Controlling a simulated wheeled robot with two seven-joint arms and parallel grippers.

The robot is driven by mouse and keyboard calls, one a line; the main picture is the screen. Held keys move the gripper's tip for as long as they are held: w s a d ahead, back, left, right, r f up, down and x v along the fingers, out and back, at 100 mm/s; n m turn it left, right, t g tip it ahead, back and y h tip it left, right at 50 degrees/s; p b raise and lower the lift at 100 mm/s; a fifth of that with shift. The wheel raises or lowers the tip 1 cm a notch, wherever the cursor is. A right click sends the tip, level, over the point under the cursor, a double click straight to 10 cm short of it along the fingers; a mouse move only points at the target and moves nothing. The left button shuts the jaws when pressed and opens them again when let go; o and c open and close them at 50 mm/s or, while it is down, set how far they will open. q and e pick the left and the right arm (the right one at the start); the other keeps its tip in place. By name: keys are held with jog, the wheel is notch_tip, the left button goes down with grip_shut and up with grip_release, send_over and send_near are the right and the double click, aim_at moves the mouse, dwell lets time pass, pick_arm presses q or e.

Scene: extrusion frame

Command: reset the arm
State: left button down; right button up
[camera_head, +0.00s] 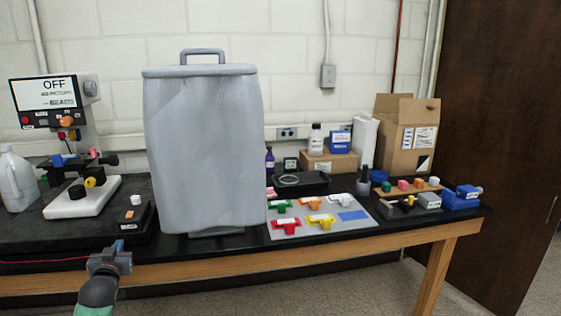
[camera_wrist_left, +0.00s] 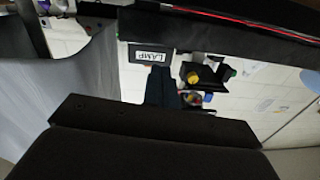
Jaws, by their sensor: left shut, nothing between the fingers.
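My left gripper (camera_head: 118,246) is at the lower left of the head view, in front of the bench's front edge. Its fingers are shut with nothing between them, and it touches nothing that I can see. In the left wrist view the dark gripper body fills the bottom, and the shut fingers (camera_wrist_left: 163,86) point up the picture. The wrist view looks turned over. My right gripper does not show in either view.
A large grey container (camera_head: 205,150) stands on the black bench (camera_head: 345,241). A device with an OFF screen (camera_head: 47,93) is at left. A grey mat (camera_head: 340,227) with coloured parts, a cardboard box (camera_head: 402,140) and a blue vise (camera_head: 461,198) are at right. Floor in front is clear.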

pick_arm(q)
jog(key=s+d+f+m+g+h, duration=0.2)
jog(key=s+d+f+g, duration=0.3)
jog(key=s+d+f, duration=0.4)
jog(key=s+d+f+m+g+h, duration=0.1)
jog(key=s+d+f+g+h, duration=0.1)
jog(key=s+d+f+g, duration=0.65)
jog(key=s+d+f, duration=0.6)
jog(key=s, duration=0.3)
jog(key=s+d+f+m+g+h, duration=0.1)
jog(key=s+d+f, duration=0.5)
jog(key=s, duration=0.3)
jog(key=s+d+f+g+h, duration=0.1)
jog(key=s+d+f, duration=0.5)
jog(key=s, duration=0.3)
jog(key=shift+s+f, duration=0.25)
jog(key=shift+f, duration=0.15)
